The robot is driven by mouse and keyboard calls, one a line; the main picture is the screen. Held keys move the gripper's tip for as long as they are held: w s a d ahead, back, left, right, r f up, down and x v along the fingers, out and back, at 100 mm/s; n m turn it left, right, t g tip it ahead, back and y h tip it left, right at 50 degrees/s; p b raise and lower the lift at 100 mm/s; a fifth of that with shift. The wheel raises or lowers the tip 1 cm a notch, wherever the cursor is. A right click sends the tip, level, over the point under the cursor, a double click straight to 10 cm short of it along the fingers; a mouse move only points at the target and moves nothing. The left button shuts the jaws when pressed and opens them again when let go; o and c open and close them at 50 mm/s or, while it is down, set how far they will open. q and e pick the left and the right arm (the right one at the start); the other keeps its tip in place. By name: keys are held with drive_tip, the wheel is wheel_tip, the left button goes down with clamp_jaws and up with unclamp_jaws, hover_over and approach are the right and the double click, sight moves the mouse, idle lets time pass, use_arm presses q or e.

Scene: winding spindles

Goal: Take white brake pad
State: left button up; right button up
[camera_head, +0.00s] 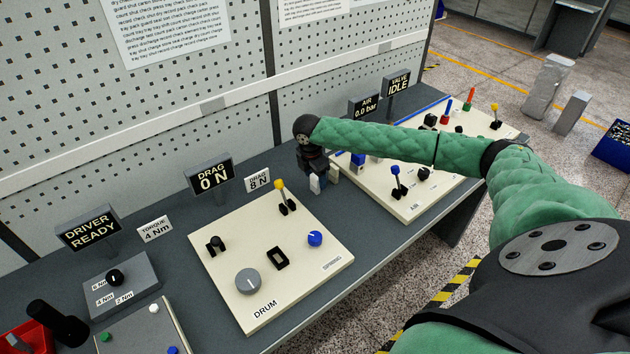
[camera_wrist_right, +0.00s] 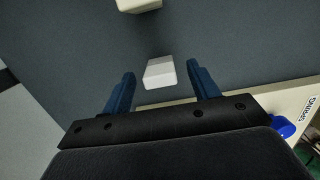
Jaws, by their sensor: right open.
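The white brake pad (camera_wrist_right: 160,72) is a small white block on the dark grey bench top. In the right wrist view it lies between the two blue fingers of my right gripper (camera_wrist_right: 161,74), with gaps at both sides. The fingers are open and hold nothing. In the head view my right gripper (camera_head: 319,180) points down at the bench behind the drum panel, and a white block (camera_head: 315,185) shows at its fingers. A second, cream block (camera_wrist_right: 138,4) lies beyond the white one in the wrist view. My left gripper is not in view.
The drum panel (camera_head: 216,275) with knobs and a yellow-tipped lever (camera_head: 280,187) stands in front of the gripper. Another panel (camera_head: 430,200) with levers lies to the right, under my right arm. Small display signs (camera_head: 209,177) stand along the back of the bench.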

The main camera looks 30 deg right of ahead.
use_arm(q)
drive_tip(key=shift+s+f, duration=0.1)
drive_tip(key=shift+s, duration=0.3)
use_arm(e)
drive_tip(key=shift+f, duration=0.35)
drive_tip(key=c, duration=1.1)
drive_tip(key=shift+o, duration=0.2)
drive_tip(key=shift+r, duration=0.1)
